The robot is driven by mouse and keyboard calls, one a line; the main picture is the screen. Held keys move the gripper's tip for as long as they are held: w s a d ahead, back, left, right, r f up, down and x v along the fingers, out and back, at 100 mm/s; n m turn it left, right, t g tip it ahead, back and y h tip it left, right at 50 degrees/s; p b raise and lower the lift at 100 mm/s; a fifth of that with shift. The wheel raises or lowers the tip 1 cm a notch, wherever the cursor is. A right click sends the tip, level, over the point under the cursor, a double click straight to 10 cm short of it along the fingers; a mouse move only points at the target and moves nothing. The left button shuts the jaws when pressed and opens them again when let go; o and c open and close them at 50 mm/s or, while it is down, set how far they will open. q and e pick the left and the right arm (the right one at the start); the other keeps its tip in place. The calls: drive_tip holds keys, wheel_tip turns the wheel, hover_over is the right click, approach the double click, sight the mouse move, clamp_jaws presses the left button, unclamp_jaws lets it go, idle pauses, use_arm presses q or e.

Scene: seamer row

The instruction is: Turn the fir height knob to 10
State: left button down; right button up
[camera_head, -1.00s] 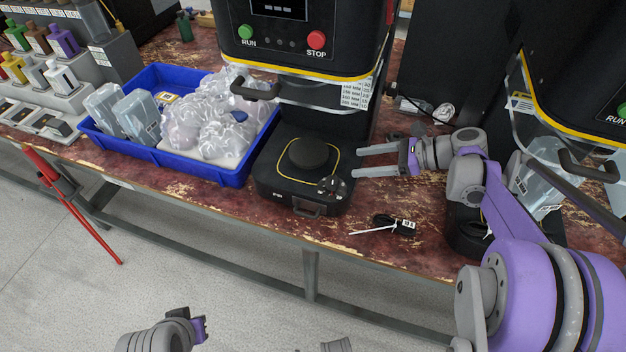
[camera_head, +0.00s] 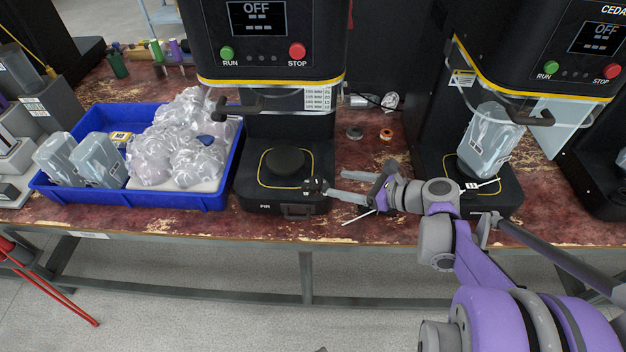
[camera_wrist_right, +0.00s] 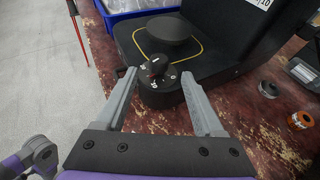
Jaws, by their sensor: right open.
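The fir seamer's base (camera_head: 262,200) is black, with a round plate (camera_head: 285,161) inside a yellow outline and a "FIR" label on its front. The black height knob (camera_head: 316,186) sits at its front right corner. My left gripper is out of view.
A blue tray (camera_head: 190,201) with clear bags and containers stands left of the seamer. The cedar seamer (camera_head: 530,50) stands at right with a clear container (camera_head: 488,140). Two small rolls (camera_head: 386,134) lie behind.

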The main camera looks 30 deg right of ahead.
sight(317, 180)
drive_tip(key=b+x, duration=0.1)
drive_tip(key=x, duration=0.7)
drive_tip(key=shift+w+a+f, duration=0.2)
drive_tip(key=shift+w, duration=0.1)
clamp_jaws()
